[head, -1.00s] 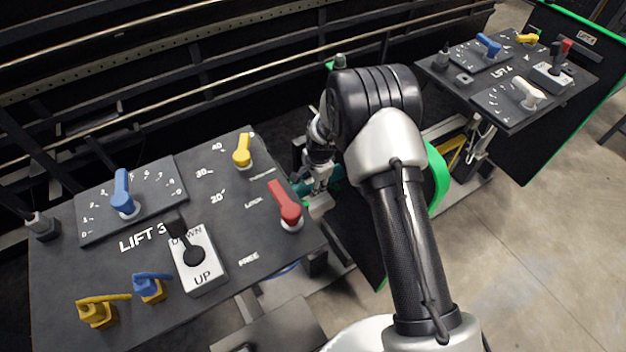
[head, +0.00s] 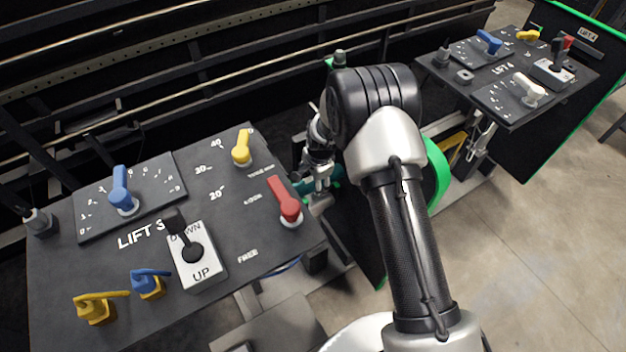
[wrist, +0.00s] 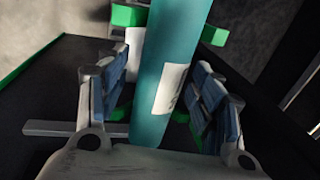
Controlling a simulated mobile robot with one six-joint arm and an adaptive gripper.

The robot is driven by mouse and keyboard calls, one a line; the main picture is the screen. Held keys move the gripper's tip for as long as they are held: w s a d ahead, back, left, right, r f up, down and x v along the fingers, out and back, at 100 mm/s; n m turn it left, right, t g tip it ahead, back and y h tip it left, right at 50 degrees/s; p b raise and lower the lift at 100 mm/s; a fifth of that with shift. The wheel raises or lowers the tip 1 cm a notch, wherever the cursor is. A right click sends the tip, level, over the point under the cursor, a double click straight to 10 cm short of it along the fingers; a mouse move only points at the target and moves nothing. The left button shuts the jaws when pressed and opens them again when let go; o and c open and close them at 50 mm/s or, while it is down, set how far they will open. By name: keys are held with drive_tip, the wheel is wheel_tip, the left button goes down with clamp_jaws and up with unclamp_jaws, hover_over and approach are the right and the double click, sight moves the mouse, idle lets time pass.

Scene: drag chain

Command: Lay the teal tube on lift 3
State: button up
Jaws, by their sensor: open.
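The teal tube (wrist: 176,60) runs lengthwise through the wrist view between the two blue-padded fingers of my gripper (wrist: 160,95). It has a white label on its side. The fingers are open, with a gap visible on either side of the tube. In the head view a small teal part of the tube (head: 334,170) shows beside my gripper (head: 320,182), mostly hidden behind my arm. The lift 3 panel (head: 100,240) is at the left, tilted, to the left of my gripper.
The lift 3 panel carries a red lever (head: 285,200), yellow and blue knobs and a black down/up lever (head: 186,240). The lift 4 panel (head: 507,75) stands at the far right. Black rails run behind. Grey floor (head: 540,220) at right is clear.

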drive_tip(key=shift+w+a+r, duration=0.1)
wheel_tip(320, 180, up, 12)
drive_tip(key=s+d, duration=0.1)
drive_tip(key=s, duration=0.1)
drive_tip(key=shift+d, duration=0.2)
idle(0.6)
